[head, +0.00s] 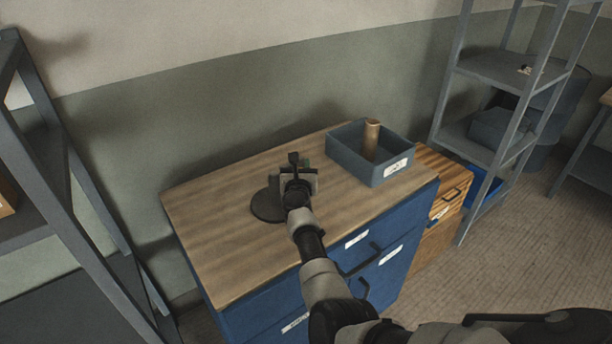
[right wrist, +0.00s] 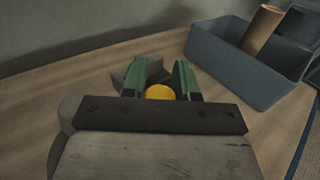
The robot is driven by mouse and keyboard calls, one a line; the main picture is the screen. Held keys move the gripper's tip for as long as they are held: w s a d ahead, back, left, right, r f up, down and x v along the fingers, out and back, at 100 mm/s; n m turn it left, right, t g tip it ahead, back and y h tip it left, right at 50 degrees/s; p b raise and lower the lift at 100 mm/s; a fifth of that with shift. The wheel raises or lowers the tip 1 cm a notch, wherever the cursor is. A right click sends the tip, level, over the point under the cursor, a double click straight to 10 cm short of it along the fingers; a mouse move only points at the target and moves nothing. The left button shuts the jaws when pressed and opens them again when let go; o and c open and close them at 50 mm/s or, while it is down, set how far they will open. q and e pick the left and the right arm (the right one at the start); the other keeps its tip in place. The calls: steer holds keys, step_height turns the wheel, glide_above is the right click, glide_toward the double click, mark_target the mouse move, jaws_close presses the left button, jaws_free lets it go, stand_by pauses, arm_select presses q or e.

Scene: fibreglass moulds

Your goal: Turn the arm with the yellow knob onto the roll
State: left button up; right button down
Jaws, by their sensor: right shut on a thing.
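My right gripper (head: 297,168) is over the wooden top, at a device with a dark round base (head: 266,206). In the right wrist view its green fingers (right wrist: 160,80) stand on both sides of the yellow knob (right wrist: 160,92), shut on it. A dark grey part of the device (right wrist: 122,74) shows just beyond the fingers. Most of the arm that bears the knob is hidden by my gripper. I cannot make out a roll on the device. A brown cylinder (head: 371,138) stands in the blue-grey bin. My left gripper is not in view.
The blue-grey bin (head: 378,174) stands to the right on the blue drawer cabinet's wooden top (head: 215,226). The left part of the top is clear. Grey shelving (head: 446,100) stands at the right, and a dark rack (head: 66,160) at the left. A wall runs behind.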

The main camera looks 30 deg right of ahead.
stand_by(0.4)
steer(key=c, duration=0.9)
jaws_free()
